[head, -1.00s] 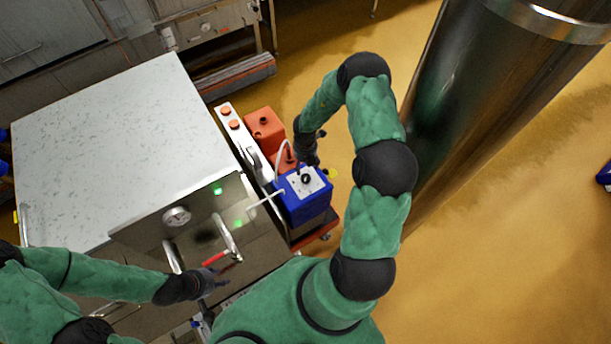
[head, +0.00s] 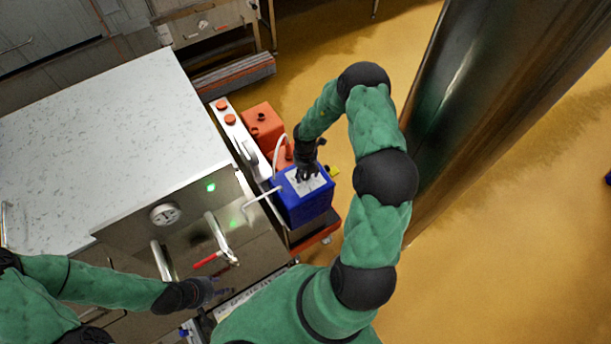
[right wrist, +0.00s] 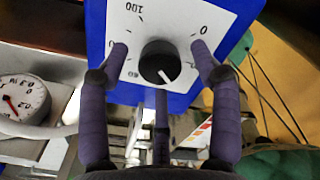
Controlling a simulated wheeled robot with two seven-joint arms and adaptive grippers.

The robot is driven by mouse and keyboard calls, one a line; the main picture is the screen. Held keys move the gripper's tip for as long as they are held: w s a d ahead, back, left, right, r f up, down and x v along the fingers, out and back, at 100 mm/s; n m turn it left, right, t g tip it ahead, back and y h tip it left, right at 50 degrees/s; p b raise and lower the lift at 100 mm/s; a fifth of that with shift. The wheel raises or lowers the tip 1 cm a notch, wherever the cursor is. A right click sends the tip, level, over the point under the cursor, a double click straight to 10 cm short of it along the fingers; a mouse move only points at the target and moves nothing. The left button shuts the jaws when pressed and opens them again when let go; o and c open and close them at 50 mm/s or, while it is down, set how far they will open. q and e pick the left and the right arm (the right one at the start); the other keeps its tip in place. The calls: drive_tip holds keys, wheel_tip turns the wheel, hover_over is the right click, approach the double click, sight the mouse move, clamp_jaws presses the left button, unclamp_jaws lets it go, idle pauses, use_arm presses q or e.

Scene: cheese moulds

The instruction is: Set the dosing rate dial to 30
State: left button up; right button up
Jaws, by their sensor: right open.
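The blue dosing unit (head: 303,207) stands right of the steel machine. Its white panel and black dial (right wrist: 158,62) show in the right wrist view, the scale upside down. The dial's white pointer line points down and slightly right, between the partly visible 20 mark and the bottom of the scale, which a finger hides. My right gripper (head: 306,176) is over the panel. In the right wrist view, my right gripper's fingers (right wrist: 160,52) are open around the dial, with visible gaps. My left gripper (head: 220,290) hangs near the machine's front; its fingers are too small to read.
Orange containers (head: 263,126) stand behind the blue unit, and a pale hose (head: 277,150) runs beside it. A red-handled lever (head: 207,261) and a gauge (head: 165,214) are on the steel machine. A large steel column (head: 480,110) stands at right. Yellow floor lies between.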

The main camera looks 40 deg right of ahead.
drive_tip(key=shift+f, duration=0.4)
drive_tip(key=shift+c, duration=0.3)
drive_tip(key=c, duration=1.1)
drive_tip(key=shift+r+n+p, duration=0.15)
drive_tip(key=shift+n+p, duration=0.25)
drive_tip(key=shift+p, duration=0.25)
drive_tip(key=o, duration=1.2)
drive_tip(key=shift+c, duration=0.2)
